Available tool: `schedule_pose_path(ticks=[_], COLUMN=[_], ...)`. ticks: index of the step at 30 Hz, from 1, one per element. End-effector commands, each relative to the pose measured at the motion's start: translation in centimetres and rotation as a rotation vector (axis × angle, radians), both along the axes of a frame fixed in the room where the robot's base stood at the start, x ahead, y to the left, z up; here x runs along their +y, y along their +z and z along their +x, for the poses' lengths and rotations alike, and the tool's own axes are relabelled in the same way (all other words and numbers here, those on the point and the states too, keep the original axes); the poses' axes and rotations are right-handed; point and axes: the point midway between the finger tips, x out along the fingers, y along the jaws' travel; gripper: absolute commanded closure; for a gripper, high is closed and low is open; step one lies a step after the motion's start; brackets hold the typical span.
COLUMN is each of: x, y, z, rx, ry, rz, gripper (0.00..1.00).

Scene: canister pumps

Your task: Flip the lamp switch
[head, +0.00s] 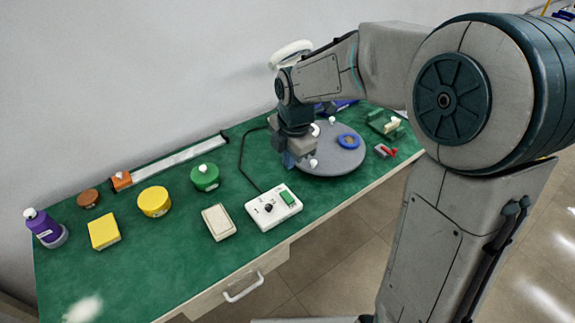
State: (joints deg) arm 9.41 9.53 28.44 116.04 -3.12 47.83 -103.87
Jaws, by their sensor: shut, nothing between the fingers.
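A white control box (273,207) with a black knob (268,208) and a green rocker-like part (288,197) lies near the front edge of the green table. To its left is a cream, flat, rectangular piece (219,222) that looks like a wide rocker switch. I cannot tell for sure which of these is the lamp switch. A white rounded piece (291,53), perhaps a lamp head, shows behind my arm. My gripper (290,162) is shut and empty, pointing down by the left edge of a grey round plate, behind the control box. Its fingertips are small and partly unclear.
The grey round plate (340,160) carries a blue ring (348,141) and white knobs. A green canister (204,177), yellow canister (154,201), yellow block (104,231) and purple bottle (46,228) stand left. A dark cable (243,160) runs from the box.

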Motion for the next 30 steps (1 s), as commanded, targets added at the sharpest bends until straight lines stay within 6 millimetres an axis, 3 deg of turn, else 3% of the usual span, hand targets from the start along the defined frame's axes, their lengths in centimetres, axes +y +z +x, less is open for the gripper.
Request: schedule_pose_path(ticks=[9, 15, 21, 30], x=[0.6, 0.8, 0.9, 0.9], y=[-7.0, -10.3, -11.8, -12.1], z=[0.6, 1.0, 1.3, 1.3], rx=[0.006, 0.005, 0.002, 0.001], ry=[0.001, -0.001, -0.001, -0.003], rz=[0.000, 0.000, -0.001, -0.001], gripper=[1.00, 1.00, 1.00, 1.00])
